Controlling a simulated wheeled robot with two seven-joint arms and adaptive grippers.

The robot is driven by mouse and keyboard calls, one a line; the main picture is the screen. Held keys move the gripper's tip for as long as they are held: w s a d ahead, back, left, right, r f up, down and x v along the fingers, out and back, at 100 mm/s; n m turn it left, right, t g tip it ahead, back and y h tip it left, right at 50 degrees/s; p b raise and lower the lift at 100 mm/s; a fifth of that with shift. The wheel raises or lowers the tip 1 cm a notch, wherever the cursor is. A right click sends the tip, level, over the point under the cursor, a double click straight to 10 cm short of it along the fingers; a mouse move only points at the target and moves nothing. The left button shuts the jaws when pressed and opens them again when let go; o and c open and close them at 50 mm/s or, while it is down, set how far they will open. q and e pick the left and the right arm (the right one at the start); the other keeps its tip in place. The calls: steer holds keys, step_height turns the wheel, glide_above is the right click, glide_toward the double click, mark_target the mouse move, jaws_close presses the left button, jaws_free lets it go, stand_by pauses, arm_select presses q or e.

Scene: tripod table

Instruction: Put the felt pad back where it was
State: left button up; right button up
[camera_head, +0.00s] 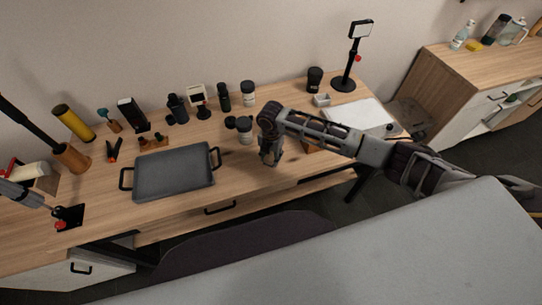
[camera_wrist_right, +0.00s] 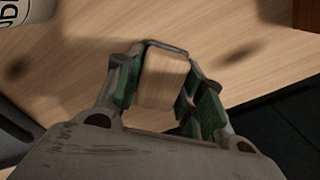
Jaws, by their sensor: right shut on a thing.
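My right gripper (camera_head: 270,160) points down near the front of the wooden table, right of the grey tray. In the right wrist view my right gripper (camera_wrist_right: 168,85) is shut on a small pale wood-coloured block (camera_wrist_right: 163,78) with rounded edges, held between its green-lined fingers. The block's underside is hidden, so I cannot tell whether it bears felt. In the head view the gripper hides it. I cannot make out a separate felt pad for sure.
The wooden table (camera_head: 110,215) bears a grey tray (camera_head: 174,172) with black handles. Dark jars, including one (camera_head: 245,131) beside the gripper, stand behind. A white board (camera_head: 355,114) and a black stand (camera_head: 343,84) are at the right. Bare wood surrounds the gripper's front.

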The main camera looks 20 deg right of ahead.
mark_target(271, 155)
steer(key=shift+f, duration=0.1)
stand_by(0.3)
steer(key=o, duration=1.1)
steer(key=shift+o, duration=0.2)
step_height(271, 155, up, 12)
steer(key=shift+b, duration=0.35)
